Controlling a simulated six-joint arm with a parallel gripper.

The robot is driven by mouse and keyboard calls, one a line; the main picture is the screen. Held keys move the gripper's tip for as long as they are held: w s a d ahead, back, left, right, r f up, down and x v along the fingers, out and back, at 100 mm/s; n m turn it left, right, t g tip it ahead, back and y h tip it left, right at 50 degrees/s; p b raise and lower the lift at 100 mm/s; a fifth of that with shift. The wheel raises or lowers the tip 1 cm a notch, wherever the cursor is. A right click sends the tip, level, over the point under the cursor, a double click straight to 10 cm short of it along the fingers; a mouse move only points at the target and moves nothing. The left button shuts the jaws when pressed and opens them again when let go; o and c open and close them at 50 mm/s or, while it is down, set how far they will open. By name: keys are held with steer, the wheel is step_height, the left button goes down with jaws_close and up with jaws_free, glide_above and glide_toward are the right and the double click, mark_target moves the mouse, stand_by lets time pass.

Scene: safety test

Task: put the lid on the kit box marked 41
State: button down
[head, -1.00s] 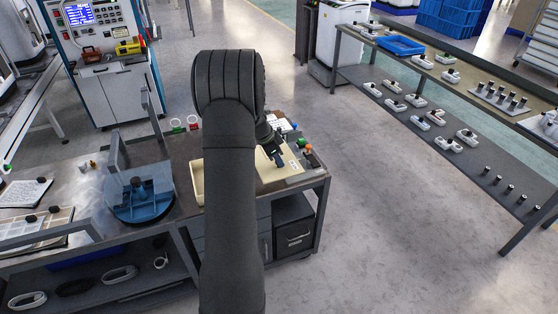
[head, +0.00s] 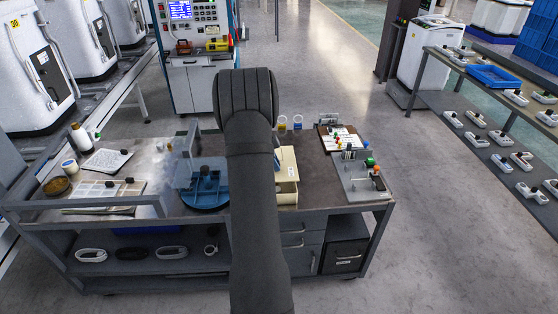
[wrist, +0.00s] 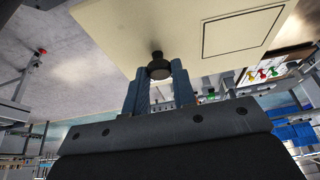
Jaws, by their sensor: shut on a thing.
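My gripper (wrist: 160,85) is shut on the dark knob (wrist: 159,68) of a flat cream lid (wrist: 130,30) in the wrist view. The lid's face carries a rectangular outline. In the head view, my arm hides the gripper and its fingertips. A cream box (head: 287,194) stands on the bench just right of my arm, with its left part hidden behind the arm. A cream surface shows at its back edge. I cannot tell whether the lid touches the box. No number 41 can be read on it.
A blue round fixture (head: 204,198) with a clear upright panel stands left of the box. A grey block with coloured knobs (head: 366,180) and a clipboard (head: 343,140) lie to the right. Two small rings (head: 290,122) stand behind. The floor beyond the bench (head: 440,230) is free.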

steer(key=shift+f, duration=2.55)
steer(key=shift+f, duration=0.35)
stand_by(0.4)
steer(key=c, duration=1.1)
jaws_free()
steer(key=shift+o, duration=0.4)
steer(key=o, duration=0.4)
steer(key=shift+r, duration=3.55)
